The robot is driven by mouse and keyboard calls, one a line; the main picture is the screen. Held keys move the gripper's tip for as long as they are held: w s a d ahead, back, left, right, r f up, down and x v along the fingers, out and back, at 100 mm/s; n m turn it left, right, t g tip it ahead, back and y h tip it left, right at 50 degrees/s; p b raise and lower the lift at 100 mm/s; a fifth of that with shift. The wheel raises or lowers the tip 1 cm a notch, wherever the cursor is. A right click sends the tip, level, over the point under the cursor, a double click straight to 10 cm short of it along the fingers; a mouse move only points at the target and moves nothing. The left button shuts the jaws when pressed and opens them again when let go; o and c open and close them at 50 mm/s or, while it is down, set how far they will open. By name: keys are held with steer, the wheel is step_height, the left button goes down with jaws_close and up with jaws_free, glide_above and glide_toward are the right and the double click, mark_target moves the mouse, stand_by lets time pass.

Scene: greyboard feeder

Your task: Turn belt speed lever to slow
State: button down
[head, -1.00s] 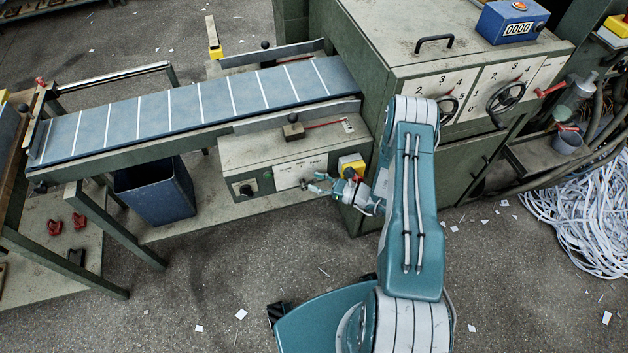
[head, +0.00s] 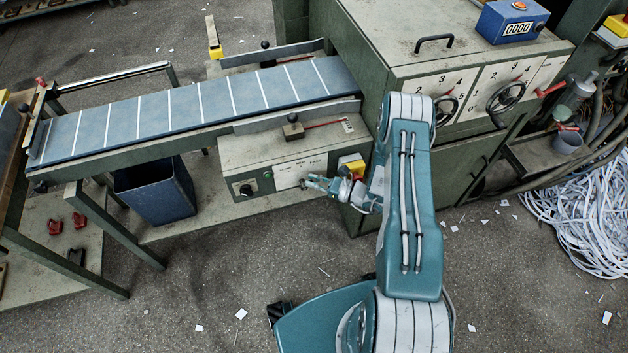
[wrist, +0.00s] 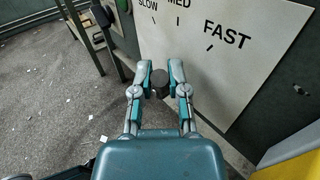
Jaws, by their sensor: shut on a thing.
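The belt speed panel is a white plate (wrist: 225,50) marked SLOW, MED and FAST; it also shows in the head view (head: 288,178) on the front of the box under the belt. In the wrist view the dark round end of the lever (wrist: 160,83) sits between the fingertips of my gripper (wrist: 159,80). The fingers are shut on it. It lies below the MED mark, left of FAST; the rest of the lever is hidden, so its exact setting cannot be told. In the head view my gripper (head: 307,182) is in front of the plate.
A yellow box (head: 351,165) stands just right of the plate. A black knob (head: 246,189) and a green button (head: 267,174) are to its left. A blue bin (head: 157,190) stands under the belt (head: 200,108). Open floor lies in front.

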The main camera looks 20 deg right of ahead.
mark_target(303, 182)
steer(key=shift+w+a+r+n+g+h, duration=0.1)
steer(key=shift+a+r+n+g+h, duration=0.2)
steer(key=shift+a+n+g+h, duration=0.4)
steer(key=n+h, duration=0.1)
steer(key=a+h, duration=0.1)
steer(key=h, duration=0.1)
steer(key=shift+a+r+n+g, duration=0.1)
steer(key=shift+a+n+g, duration=0.2)
steer(key=shift+n+g, duration=0.1)
steer(key=shift+a+f+n+g+h, duration=0.2)
steer(key=shift+a+n+h, duration=0.4)
steer(key=shift+h, duration=0.45)
steer(key=shift+a+f+n+g+h, duration=0.1)
steer(key=shift+a+f+n+h, duration=0.15)
steer(key=shift+a+n+h, duration=0.55)
steer(key=shift+d+m+h, duration=0.2)
steer(key=shift+m+h, duration=0.1)
steer(key=shift+h, duration=0.05)
steer(key=c, duration=0.6)
jaws_free()
steer(key=shift+c, duration=0.2)
steer(key=v, duration=1.1)
steer(key=shift+s+d+r, duration=0.15)
steer(key=shift+s+r, duration=0.1)
steer(key=shift+r, duration=0.05)
